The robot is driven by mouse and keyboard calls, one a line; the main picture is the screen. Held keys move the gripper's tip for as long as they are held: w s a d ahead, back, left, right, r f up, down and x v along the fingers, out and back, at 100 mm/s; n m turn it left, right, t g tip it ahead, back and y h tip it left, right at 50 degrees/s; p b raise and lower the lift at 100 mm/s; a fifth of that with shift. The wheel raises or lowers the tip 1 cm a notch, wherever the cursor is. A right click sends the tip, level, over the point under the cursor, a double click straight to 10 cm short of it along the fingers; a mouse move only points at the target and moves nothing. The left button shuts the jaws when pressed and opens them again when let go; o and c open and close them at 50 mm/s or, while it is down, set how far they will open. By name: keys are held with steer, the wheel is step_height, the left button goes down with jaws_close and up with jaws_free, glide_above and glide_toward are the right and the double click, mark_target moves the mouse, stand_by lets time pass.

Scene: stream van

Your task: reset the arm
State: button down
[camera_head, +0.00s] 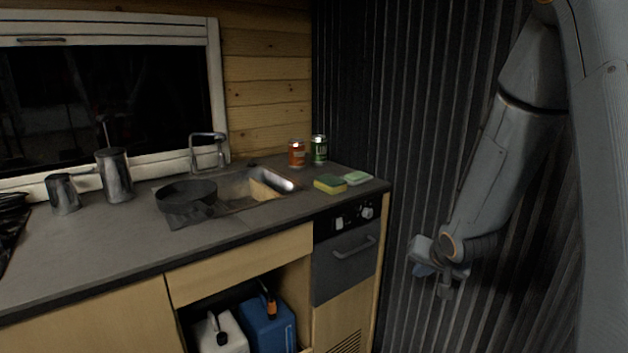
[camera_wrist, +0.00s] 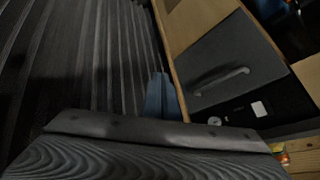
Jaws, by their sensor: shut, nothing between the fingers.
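My arm hangs bent at the right of the head view, in front of the dark corrugated wall. My gripper (camera_head: 437,278) is at its lower end, to the right of the counter's end and below the counter top, apart from everything around it. In the wrist view the blue-grey fingertips (camera_wrist: 162,96) show close together and empty, past a dark plate of my wrist. The gripper is shut with nothing in it.
The counter (camera_head: 120,244) carries a pan (camera_head: 186,195), metal jugs (camera_head: 115,176), two cans (camera_head: 297,153), a sponge (camera_head: 330,184) and a sink (camera_head: 270,187). A dark drawer front (camera_head: 345,262) with a handle faces out near my gripper. A blue canister (camera_head: 268,325) stands below. The corrugated wall (camera_head: 420,110) is behind my arm.

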steer(key=s+a+r+n+g+p, duration=0.1)
steer(key=s+a+r+g, duration=0.1)
steer(key=s, duration=0.7)
steer(key=s+a+r+n+g+p, duration=0.1)
steer(key=s+a+r+n+g, duration=0.1)
steer(key=s, duration=0.7)
steer(key=s+a+r+n+g+p, duration=0.2)
steer(key=s+a+r+g, duration=0.1)
steer(key=s, duration=0.6)
steer(key=shift+s+a+r+g, duration=0.4)
steer(key=shift+a+r, duration=0.2)
steer(key=shift+r, duration=0.15)
